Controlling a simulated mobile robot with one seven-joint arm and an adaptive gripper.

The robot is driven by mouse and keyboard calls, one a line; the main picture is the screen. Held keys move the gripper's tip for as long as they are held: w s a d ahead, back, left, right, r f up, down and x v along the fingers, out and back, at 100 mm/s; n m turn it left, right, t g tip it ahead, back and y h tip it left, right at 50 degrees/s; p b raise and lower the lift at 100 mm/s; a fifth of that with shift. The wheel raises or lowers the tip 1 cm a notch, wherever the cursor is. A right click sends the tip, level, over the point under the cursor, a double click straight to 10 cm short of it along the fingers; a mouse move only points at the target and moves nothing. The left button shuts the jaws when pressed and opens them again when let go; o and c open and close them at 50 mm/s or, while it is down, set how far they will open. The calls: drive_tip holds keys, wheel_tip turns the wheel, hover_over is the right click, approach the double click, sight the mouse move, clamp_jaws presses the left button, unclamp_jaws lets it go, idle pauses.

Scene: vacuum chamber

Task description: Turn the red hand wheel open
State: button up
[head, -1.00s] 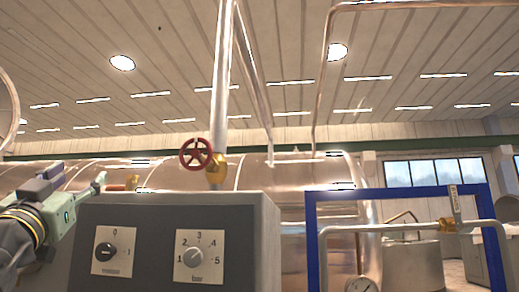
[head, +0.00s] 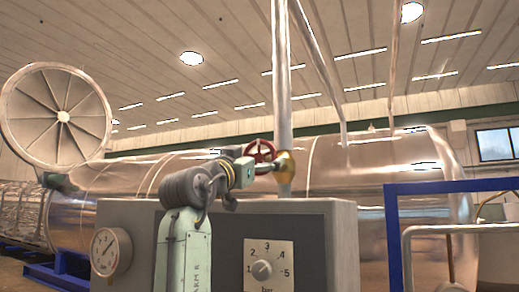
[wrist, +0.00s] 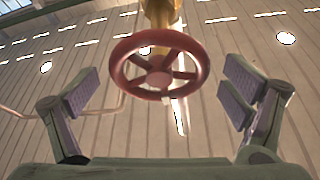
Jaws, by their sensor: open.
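The red hand wheel (head: 262,152) sits on a brass valve (head: 286,166) on an upright metal pipe. In the head view my arm reaches to the wheel and my gripper (head: 245,166) partly covers its lower left side. In the wrist view the whole wheel (wrist: 160,66) shows, with its rim, spokes and hub, and the brass valve body (wrist: 160,14) behind it. My gripper (wrist: 163,97) is open, with one finger pad to the left of the wheel and one to the right. Gaps show between both pads and the rim.
A grey control box (head: 330,225) with a numbered knob (head: 262,270) and a pressure gauge (head: 111,251) stands below the wheel. A large metal tank (head: 385,165) lies behind. A blue frame (head: 455,186) stands at the right. A round spoked disc (head: 57,116) is at the upper left.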

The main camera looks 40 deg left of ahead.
drive_tip(key=shift+w+a+r, duration=0.1)
drive_tip(key=shift+w+r, duration=0.15)
drive_tip(key=shift+w, duration=0.4)
drive_tip(key=shift+c, duration=0.5)
drive_tip(key=c, duration=1)
drive_tip(key=shift+c, duration=0.2)
